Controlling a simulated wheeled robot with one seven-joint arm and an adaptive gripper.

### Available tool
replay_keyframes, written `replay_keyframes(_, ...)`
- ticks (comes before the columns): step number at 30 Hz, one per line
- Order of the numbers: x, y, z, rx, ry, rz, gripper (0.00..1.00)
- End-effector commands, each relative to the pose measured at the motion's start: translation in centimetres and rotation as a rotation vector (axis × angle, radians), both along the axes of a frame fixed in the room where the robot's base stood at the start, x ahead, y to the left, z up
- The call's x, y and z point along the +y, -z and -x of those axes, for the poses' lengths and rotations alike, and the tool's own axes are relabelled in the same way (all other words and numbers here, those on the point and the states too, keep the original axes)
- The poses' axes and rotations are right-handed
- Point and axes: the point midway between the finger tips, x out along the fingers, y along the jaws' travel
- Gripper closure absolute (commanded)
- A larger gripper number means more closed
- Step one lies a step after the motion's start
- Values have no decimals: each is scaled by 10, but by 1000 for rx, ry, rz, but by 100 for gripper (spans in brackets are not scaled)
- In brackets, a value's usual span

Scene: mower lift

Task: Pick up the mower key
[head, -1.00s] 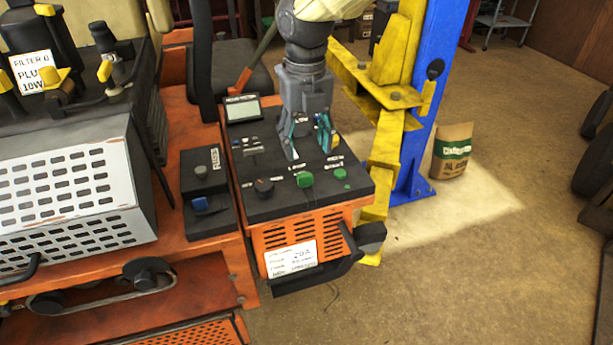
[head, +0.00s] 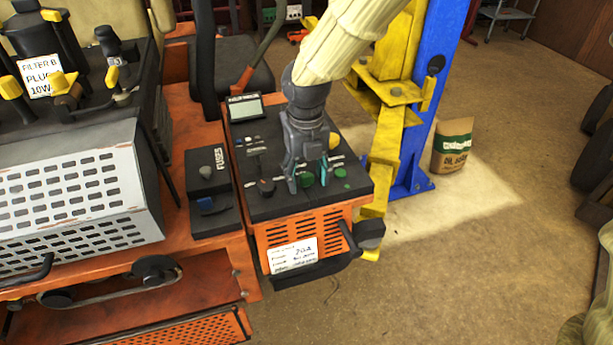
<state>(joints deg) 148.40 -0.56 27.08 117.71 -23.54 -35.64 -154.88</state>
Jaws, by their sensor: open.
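My gripper (head: 308,178) is open, pointing down over the dark control panel (head: 250,207) of the orange mower. Its fingertips are on either side of a green knob-like piece (head: 307,180) near the panel's front. Whether they touch it I cannot tell. A smaller green piece (head: 341,173) is to the right of the fingers and a dark round knob (head: 266,187) to the left. I cannot make out a clear key shape, nor tell whether one of these pieces is the key. The gripper and wrist hide part of the panel behind them.
A small display (head: 245,107) stands at the panel's back left. A black fuse box (head: 207,180) is left of the panel. The yellow lift arm (head: 381,175) and blue post (head: 425,110) stand close on the right. A paper sack (head: 453,145) is on the floor beyond.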

Motion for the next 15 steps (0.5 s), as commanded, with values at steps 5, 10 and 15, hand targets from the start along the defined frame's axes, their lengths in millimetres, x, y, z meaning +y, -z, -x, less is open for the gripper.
replay_keyframes(5,0,3,0,-1,-1,0,45)
replay_keyframes(10,0,2,0,-1,0,0,56)
replay_keyframes(15,0,2,0,-1,0,0,87)
